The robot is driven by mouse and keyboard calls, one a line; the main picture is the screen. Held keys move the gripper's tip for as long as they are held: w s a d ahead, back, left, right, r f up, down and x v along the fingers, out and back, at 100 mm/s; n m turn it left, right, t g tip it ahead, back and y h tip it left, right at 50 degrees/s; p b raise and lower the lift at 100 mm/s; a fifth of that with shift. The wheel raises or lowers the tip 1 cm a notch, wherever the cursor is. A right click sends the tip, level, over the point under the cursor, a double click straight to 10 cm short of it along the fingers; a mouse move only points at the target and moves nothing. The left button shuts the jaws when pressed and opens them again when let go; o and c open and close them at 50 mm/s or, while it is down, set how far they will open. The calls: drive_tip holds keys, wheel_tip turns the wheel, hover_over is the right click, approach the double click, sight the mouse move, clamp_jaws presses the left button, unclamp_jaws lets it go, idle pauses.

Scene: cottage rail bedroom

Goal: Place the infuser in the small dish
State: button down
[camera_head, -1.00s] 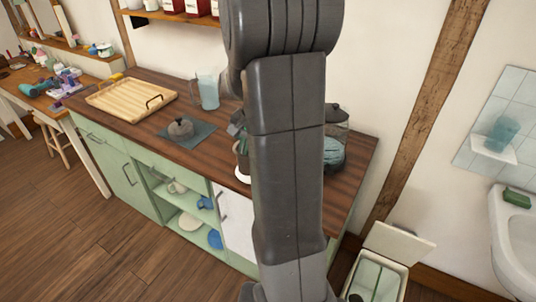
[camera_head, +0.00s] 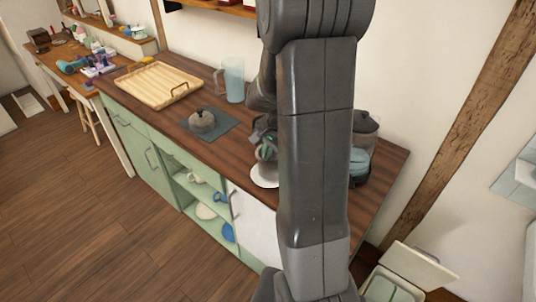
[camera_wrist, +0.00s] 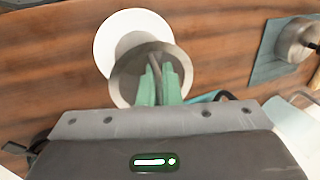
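The small dish (camera_wrist: 117,28) is white and round and lies on the wooden counter; part of it shows in the head view (camera_head: 263,181) beside my arm. The infuser (camera_wrist: 128,77), a grey round piece with a pale rim and an upright dark handle, covers the lower part of the dish in the wrist view. My gripper (camera_wrist: 160,78) has green fingers closed around the handle. In the head view my gripper (camera_head: 267,143) is partly hidden by my arm, just above the dish. I cannot tell whether the infuser touches the dish.
A grey lidded pot (camera_head: 202,122) stands on a dark mat (camera_head: 222,130) to the left. A clear pitcher (camera_head: 234,82) and a wooden tray (camera_head: 157,84) are farther back. A dark-lidded glass container (camera_head: 361,160) stands right of my arm.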

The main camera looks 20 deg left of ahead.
drive_tip(key=shift+f, duration=0.65)
drive_tip(key=shift+f, duration=0.25)
drive_tip(key=c, duration=1.6)
unclamp_jaws()
drive_tip(key=shift+r, duration=0.35)
drive_tip(key=v, duration=1.1)
drive_tip(key=shift+s+d+r, duration=0.1)
drive_tip(key=shift+d+r, duration=0.05)
drive_tip(key=shift+r, duration=0.2)
